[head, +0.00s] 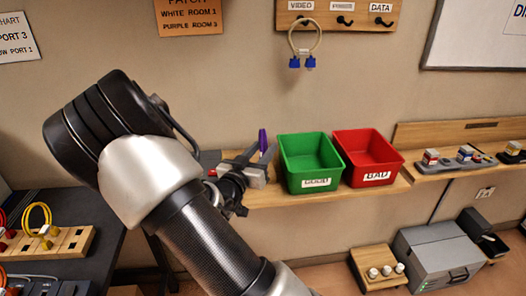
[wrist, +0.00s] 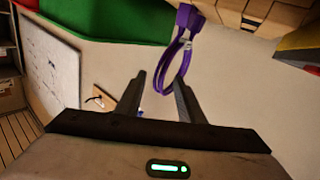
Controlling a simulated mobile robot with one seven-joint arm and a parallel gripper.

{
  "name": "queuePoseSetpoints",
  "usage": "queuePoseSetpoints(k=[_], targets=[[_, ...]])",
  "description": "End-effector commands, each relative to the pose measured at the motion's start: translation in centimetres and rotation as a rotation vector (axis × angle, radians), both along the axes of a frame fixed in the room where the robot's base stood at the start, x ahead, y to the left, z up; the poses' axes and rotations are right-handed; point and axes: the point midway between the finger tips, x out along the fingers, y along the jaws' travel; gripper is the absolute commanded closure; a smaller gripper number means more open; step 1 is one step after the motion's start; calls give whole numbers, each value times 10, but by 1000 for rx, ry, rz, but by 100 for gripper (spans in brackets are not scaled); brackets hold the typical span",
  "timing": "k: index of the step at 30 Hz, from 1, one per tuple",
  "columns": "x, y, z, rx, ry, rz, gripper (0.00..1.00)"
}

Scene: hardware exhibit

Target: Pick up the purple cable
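The purple cable (wrist: 174,62) is a loop with a purple connector end (wrist: 188,18), seen at the upper middle of the wrist view. In the head view only a small purple part (head: 262,141) shows, just above my gripper. My gripper (head: 254,165) is over the wooden shelf, left of the green bin. In the wrist view its two fingers (wrist: 160,78) are spread apart. The near end of the loop lies at the fingertips, closer to the right finger. I cannot tell whether it touches that finger.
The green GOOD bin (head: 312,139) and red BAD bin (head: 387,141) stand on the wooden shelf (head: 277,195), close right of my gripper. A cable with blue ends (head: 295,62) hangs on the wall rack. A dark table with a yellow cable (head: 29,212) is at left.

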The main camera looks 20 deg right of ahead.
Motion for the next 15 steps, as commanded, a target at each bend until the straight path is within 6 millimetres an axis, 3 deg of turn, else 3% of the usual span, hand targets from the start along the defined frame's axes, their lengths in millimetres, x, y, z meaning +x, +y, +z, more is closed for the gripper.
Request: queuePoseSetpoints(k=[3,11,15], targets=[[8,-10,0,0,0,-1,65],[10,-12,0,1,1,0,65],[10,-12,0,1,1,0,85]])
